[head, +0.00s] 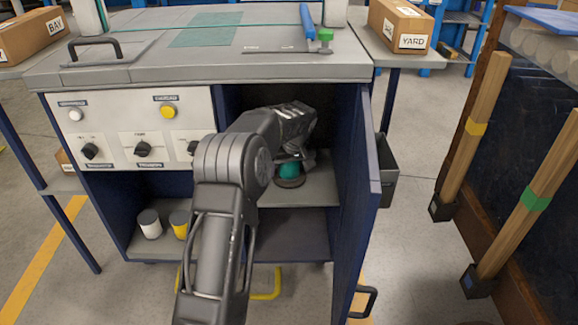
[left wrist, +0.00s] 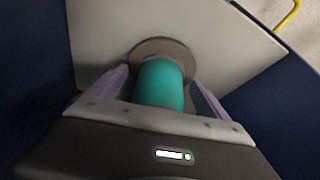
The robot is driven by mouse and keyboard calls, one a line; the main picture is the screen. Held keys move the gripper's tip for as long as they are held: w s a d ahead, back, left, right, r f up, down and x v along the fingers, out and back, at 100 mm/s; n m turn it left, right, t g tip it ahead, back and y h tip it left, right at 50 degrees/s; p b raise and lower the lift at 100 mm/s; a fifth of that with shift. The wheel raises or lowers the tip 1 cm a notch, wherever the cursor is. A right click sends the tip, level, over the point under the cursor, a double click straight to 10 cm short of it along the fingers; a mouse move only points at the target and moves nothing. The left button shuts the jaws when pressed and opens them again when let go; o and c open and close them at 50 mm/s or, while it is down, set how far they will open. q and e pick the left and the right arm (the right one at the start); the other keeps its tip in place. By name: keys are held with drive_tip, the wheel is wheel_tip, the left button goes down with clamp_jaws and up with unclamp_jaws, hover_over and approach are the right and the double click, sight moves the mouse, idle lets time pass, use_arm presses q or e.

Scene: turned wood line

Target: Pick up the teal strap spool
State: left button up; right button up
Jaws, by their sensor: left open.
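The teal strap spool (head: 289,171) stands on the upper shelf (head: 312,193) inside the open cabinet. It has a teal core and a dark round flange at its base. My left gripper (head: 291,160) is inside the cabinet at the spool, and my arm hides part of it. In the left wrist view the teal spool (left wrist: 160,84) sits between the two spread fingers of my left gripper (left wrist: 158,88). The fingers stand on either side of it; whether either touches it I cannot tell. My right gripper is not in view.
The open blue cabinet door (head: 357,205) stands close to the right of my arm. A white-topped can (head: 150,225) and a yellow can (head: 180,223) stand on the lower shelf. A control panel (head: 130,130) is at left. A dark bin (head: 386,170) hangs beyond the door.

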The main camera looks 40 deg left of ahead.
use_arm(q)
drive_tip(key=shift+c, duration=0.6)
drive_tip(key=c, duration=1.6)
drive_tip(key=shift+r+p, duration=0.5)
drive_tip(key=shift+r, duration=0.25)
wheel_tip(320, 180, up, 2)
drive_tip(key=shift+r+p, duration=0.2)
drive_tip(key=shift+p, duration=0.55)
drive_tip(key=s+d+p, duration=0.1)
drive_tip(key=s+p, duration=0.2)
drive_tip(key=s, duration=1.5)
drive_tip(key=shift+d+f, duration=0.2)
drive_tip(key=shift+d, duration=0.2)
